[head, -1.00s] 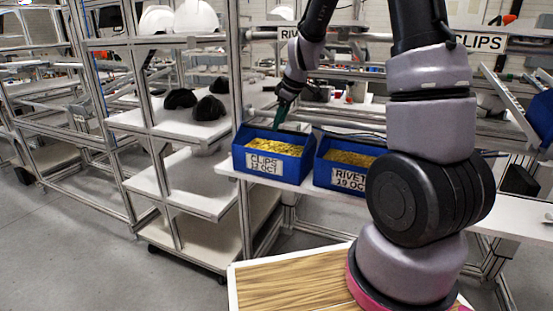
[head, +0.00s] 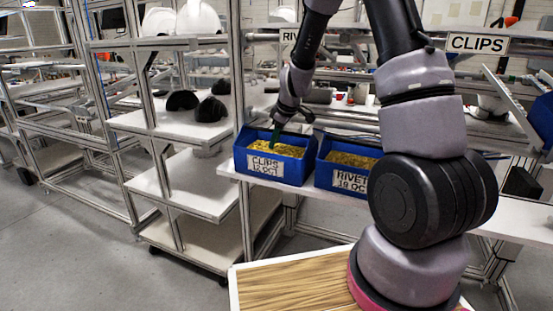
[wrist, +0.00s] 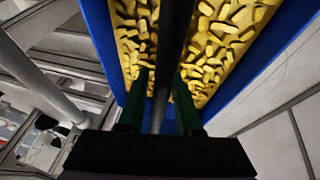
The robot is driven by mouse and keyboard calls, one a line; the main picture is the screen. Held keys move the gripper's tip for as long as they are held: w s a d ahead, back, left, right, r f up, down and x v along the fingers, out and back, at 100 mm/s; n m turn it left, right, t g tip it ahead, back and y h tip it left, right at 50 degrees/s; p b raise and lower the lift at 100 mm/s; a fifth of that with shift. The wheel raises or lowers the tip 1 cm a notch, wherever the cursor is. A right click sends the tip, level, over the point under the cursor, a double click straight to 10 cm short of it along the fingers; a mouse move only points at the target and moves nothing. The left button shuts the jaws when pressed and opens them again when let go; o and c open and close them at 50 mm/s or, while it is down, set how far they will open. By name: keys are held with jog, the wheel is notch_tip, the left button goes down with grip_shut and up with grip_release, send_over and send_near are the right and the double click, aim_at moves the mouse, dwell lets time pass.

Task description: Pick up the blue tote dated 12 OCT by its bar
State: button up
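A blue tote (head: 268,177) labelled CLIPS, its date reading as 12 OCT, stands upright on a white shelf and holds yellow pieces. In the wrist view the tote's blue wall (wrist: 103,45) and a dark bar (wrist: 173,50) running lengthwise over the yellow pieces show. My gripper (head: 276,140) points down into the tote's open top. Its green fingers (wrist: 160,103) are open, one on each side of the bar, with the bar between them. I cannot tell whether either finger touches the bar.
A second blue tote (head: 325,178) labelled RIVET stands close on the right, partly hidden by my arm. The white shelf (head: 236,172) carries both. A rack post (head: 241,215) stands just left. Black shells (head: 211,109) and white helmets (head: 198,17) sit on the rack at left.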

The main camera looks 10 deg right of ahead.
grip_shut()
dwell(1.2)
